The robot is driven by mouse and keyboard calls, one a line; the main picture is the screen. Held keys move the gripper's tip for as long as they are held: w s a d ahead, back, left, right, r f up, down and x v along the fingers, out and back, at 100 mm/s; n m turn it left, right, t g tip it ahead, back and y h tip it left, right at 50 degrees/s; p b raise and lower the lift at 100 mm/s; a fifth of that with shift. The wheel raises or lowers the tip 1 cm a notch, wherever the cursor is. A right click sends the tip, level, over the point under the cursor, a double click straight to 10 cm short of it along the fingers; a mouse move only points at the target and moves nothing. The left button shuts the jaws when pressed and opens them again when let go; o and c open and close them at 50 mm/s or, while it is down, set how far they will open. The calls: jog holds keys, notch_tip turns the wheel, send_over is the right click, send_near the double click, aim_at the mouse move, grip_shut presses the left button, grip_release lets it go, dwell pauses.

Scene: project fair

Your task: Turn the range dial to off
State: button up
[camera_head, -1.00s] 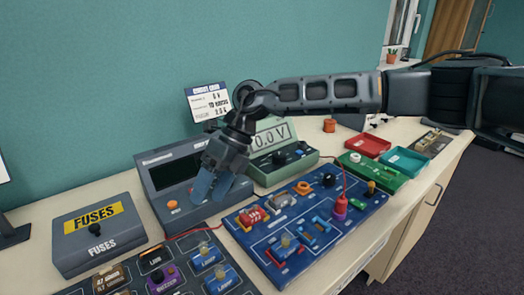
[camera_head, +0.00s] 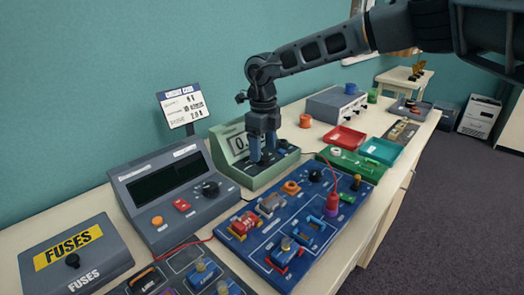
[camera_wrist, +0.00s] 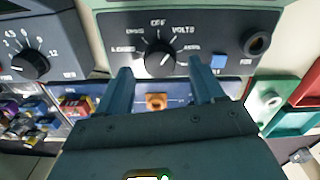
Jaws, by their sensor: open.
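The green meter (camera_head: 275,170) stands at the back of the table, its display partly covered by my gripper. Its black range dial (camera_wrist: 160,58) shows in the wrist view, with OFF printed above it, VOLTS to its upper right and other labels around it. The dial has a pale pointer mark that sits off to one side; which label it matches is hard to tell. My gripper (camera_head: 262,160) points down in front of the meter's panel. In the wrist view its two fingers (camera_wrist: 161,80) are apart, one on each side below the dial, with nothing between them.
A grey supply with a dark screen (camera_head: 165,185) and its own knob stands left of the meter. A blue circuit board (camera_head: 300,215) with a red lead lies in front. A fuses box (camera_head: 75,262) is at far left; red (camera_head: 345,136) and teal trays (camera_head: 380,150) are right.

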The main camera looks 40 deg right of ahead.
jog(key=shift+f, duration=1.1)
jog(key=c, duration=1.1)
